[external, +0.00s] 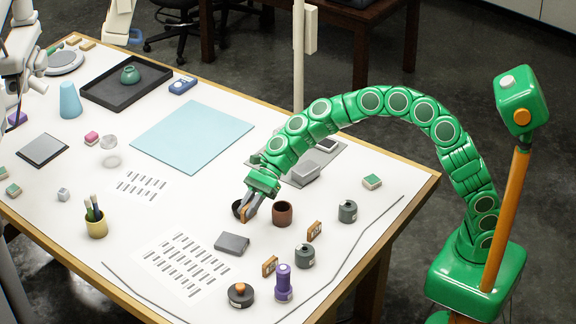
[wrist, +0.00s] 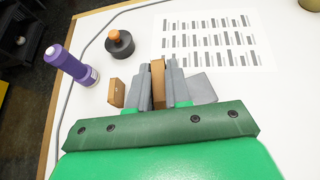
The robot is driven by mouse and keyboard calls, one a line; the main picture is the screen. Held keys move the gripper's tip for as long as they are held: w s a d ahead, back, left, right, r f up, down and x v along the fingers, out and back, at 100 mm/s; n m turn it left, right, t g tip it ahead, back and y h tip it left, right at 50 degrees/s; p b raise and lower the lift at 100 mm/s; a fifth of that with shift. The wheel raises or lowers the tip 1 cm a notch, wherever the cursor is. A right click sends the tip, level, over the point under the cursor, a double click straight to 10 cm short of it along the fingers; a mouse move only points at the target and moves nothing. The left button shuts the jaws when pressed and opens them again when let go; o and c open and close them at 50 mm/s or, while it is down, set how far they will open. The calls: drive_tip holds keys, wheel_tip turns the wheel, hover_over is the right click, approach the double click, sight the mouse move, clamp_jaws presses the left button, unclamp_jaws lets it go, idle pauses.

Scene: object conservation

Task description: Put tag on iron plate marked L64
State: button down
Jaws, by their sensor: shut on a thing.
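My gripper (external: 250,212) is above the table, its fingers closed on a small orange-brown tag (wrist: 158,82). The tag stands upright between the grey fingers in the wrist view. A dark grey plate-like block (external: 232,243) lies on the table just in front of my gripper; a grey piece (wrist: 201,88) shows right of the fingers in the wrist view. I cannot read L64 on anything, so I cannot tell which piece is the iron plate. Two other orange-brown tags stand on the table, one (external: 314,230) farther right and one (external: 269,266) nearer the front.
A dark cup (external: 238,206) is partly hidden by my gripper, beside a brown cup (external: 282,213). Grey canisters (external: 347,211), a purple bottle (external: 283,284) and a black disc with an orange knob (external: 240,296) stand nearby. A printed sheet (external: 186,264) lies to the left.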

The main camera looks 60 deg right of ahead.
drive_tip(key=shift+w+a+f, duration=0.55)
drive_tip(key=shift+w+f, duration=0.2)
drive_tip(key=shift+f, duration=0.3)
drive_tip(key=shift+w+a+f, duration=0.6)
drive_tip(key=shift+w+f, duration=0.2)
drive_tip(key=shift+f, duration=0.25)
drive_tip(key=shift+w+a+f, duration=0.55)
drive_tip(key=shift+w+f, duration=0.2)
drive_tip(key=shift+f, duration=1.8)
drive_tip(key=shift+f, duration=0.1)
drive_tip(key=c, duration=1.1)
unclamp_jaws()
drive_tip(key=shift+o, duration=0.2)
drive_tip(key=shift+d+r, duration=0.2)
drive_tip(key=v, duration=1.1)
drive_tip(key=shift+d, duration=0.25)
